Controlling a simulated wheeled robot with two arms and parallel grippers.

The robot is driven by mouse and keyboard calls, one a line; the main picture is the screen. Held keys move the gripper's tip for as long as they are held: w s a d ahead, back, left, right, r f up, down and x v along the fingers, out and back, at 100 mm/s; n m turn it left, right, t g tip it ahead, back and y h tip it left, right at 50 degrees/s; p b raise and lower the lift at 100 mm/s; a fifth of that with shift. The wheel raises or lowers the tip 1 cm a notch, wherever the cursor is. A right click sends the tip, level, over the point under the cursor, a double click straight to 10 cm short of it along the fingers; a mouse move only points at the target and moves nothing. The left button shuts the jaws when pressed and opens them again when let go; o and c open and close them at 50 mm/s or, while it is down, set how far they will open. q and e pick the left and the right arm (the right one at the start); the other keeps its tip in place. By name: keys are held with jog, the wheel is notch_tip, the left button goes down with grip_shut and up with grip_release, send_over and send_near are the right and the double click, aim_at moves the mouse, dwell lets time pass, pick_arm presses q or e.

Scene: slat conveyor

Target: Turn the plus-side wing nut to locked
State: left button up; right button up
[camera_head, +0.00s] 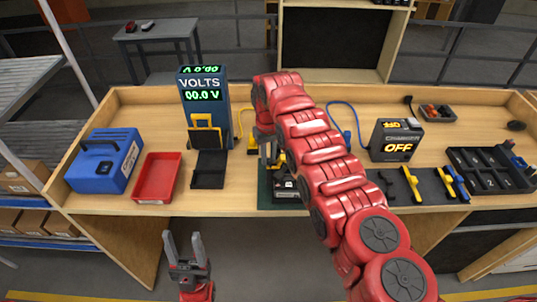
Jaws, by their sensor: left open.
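A dark block-shaped device (287,186), perhaps a battery, sits on a green mat (264,190) at the middle front of the bench. My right arm covers part of it, and I cannot make out a wing nut or its position. My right gripper (268,155) points down just above the back of this device. Its fingertips are too small and partly hidden, so I cannot tell if it is shut or touching anything. My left gripper (184,246) is open and empty, pointing up in front of the bench, below its front edge.
On the wooden bench (345,95), a blue voltmeter (219,118) reads 00.0 V, and a charger (391,150) reads OFF. A blue case (104,162) and red tray (157,177) stand left. Yellow-handled tools (411,184) and a black divided tray (487,165) lie right.

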jog(key=shift+f, duration=0.1)
jog(key=shift+c, duration=0.3)
grip_shut()
